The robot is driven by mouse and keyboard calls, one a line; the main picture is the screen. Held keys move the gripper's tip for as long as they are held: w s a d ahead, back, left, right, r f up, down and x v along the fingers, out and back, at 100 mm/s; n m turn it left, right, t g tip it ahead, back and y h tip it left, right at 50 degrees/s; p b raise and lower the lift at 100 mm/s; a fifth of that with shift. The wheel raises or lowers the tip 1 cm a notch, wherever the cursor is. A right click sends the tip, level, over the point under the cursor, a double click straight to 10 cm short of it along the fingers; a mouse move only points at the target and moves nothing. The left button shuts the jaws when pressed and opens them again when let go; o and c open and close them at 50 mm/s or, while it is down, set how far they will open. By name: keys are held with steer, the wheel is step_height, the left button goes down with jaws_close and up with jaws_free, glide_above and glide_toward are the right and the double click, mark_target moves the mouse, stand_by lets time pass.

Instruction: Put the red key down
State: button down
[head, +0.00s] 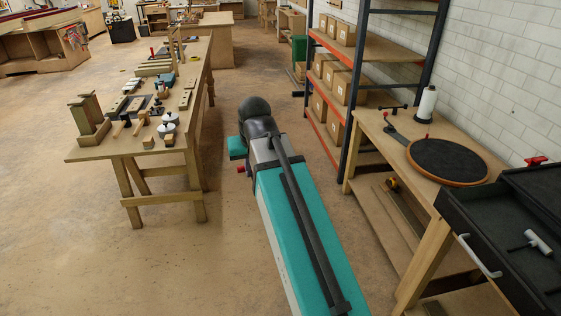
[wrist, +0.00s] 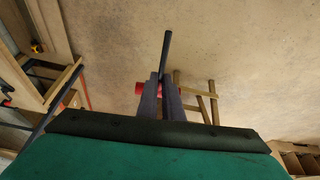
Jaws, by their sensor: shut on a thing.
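The red key shows in the wrist view as a red handle (wrist: 139,88) with a dark shaft (wrist: 166,50) pointing away. My gripper (wrist: 161,84) is shut on it, with the red handle sticking out to the left of the fingers. In the head view the red handle (head: 240,169) shows just left of my arm, and the fingers are hidden behind the arm. The key is held in the air over the floor, between the left bench and the right worktable, touching neither.
The left wooden bench (head: 100,153) holds wooden blocks, tools and pots. The right worktable (head: 372,122) carries a round dark disc (head: 448,160) and a paper roll (head: 426,104). An open black drawer (head: 497,268) holds a white-handled key (head: 538,242). Shelving (head: 376,48) with boxes stands behind.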

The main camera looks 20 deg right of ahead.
steer(key=shift+n+y, duration=0.3)
steer(key=shift+n, duration=0.5)
steer(key=a, duration=0.5)
steer(key=shift+s+a+f, duration=0.15)
steer(key=shift+s+a, duration=0.05)
steer(key=shift+a, duration=0.15)
